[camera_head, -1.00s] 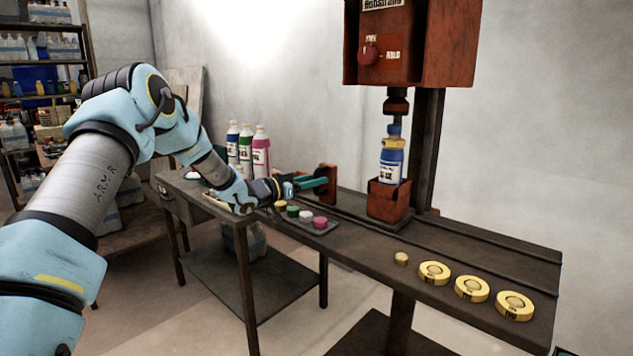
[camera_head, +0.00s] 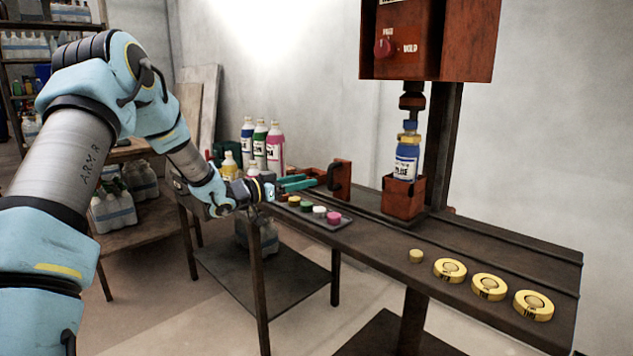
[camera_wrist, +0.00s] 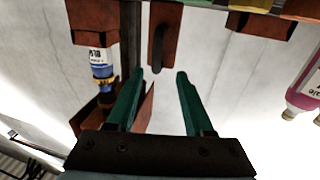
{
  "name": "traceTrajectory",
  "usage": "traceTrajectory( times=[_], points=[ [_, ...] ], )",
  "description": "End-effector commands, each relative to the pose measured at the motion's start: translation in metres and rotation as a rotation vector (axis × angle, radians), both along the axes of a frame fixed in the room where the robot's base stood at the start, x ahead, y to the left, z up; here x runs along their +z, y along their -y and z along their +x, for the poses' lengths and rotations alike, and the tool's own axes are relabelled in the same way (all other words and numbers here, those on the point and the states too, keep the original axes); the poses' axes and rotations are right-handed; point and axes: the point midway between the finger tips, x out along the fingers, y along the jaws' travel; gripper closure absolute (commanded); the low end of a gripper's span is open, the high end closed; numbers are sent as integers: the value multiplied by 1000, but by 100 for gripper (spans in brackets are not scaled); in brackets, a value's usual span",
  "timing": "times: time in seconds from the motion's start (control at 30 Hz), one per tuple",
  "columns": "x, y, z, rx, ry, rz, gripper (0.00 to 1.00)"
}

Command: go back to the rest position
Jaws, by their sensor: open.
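My gripper (camera_head: 297,183) reaches over the left end of the long bench, near the small tray of caps. Its two green fingers (camera_wrist: 155,98) are apart with nothing between them in the wrist view. A rust-red bracket with a handle (camera_head: 341,179) stands just beyond the fingertips; in the wrist view its handle (camera_wrist: 158,45) lies ahead of the gap between the fingers. A blue bottle (camera_head: 406,163) with a yellow collar stands upright in the red holder (camera_head: 402,200) under the red press head (camera_head: 428,40).
A tray (camera_head: 345,222) of coloured caps lies below the gripper. Green, pink and blue-labelled bottles (camera_head: 275,147) stand behind my forearm. Shelves stand at far left.

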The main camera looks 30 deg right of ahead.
Motion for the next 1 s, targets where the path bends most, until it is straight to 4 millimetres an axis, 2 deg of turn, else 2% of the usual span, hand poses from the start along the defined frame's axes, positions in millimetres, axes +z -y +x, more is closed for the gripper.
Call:
traceTrajectory(
  times=[0.1, 0.2, 0.77, 0.87, 0.97, 1.0],
  points=[
    [-1, -12, 0, 1, 0, 1, 48],
    [0, -16, -1, 0, 1, 0, 48],
    [3, -21, 3, 27, 0, 20, 48],
    [10, -41, 20, 137, -1, 99, 48],
    [18, -88, 46, 340, -27, 254, 48],
    [19, -116, 54, 434, -49, 329, 48]
  ],
)
